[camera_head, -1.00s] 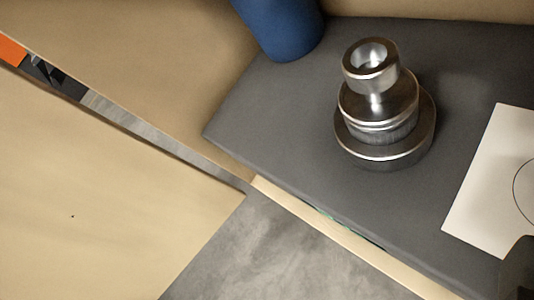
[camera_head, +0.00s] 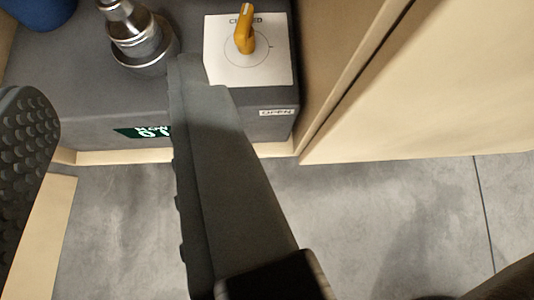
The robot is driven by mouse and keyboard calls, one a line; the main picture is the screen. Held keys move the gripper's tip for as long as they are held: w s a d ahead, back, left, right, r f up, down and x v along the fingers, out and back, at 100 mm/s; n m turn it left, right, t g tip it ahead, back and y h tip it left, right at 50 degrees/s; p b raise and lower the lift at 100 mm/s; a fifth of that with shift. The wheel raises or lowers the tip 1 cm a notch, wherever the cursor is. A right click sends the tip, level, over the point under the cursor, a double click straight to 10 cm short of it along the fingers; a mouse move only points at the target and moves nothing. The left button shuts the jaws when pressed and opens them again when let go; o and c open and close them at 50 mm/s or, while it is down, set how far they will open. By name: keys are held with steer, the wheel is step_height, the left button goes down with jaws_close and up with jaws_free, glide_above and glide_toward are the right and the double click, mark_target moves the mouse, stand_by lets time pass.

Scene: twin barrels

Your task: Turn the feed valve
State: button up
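The feed valve is a yellow handle (camera_head: 244,32) on a white square plate (camera_head: 220,70) with a thin circle drawn around it. The handle lies toward the plate's top edge, over a printed word that looks like "CLOSED". An "OPEN" label (camera_head: 277,112) is on the grey block below the plate's right corner. My gripper (camera_head: 108,78) is open and empty. Its left finger, with a bumpy pad, is at the left edge. Its right finger reaches up the middle, its tip left of the plate. The handle is outside the gap, to the right of both fingers.
A stepped metal fitting (camera_head: 140,38) stands on the grey block (camera_head: 90,85), left of the plate. A blue cylinder (camera_head: 38,10) is at top left. A beige panel (camera_head: 430,90) rises close at right.

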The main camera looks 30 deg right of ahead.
steer(key=shift+t, duration=0.4)
steer(key=r, duration=0.1)
steer(key=s+d+r, duration=0.1)
steer(key=r, duration=0.1)
steer(key=s+r, duration=0.1)
steer(key=shift+d+r, duration=0.2)
steer(key=shift+r, duration=0.05)
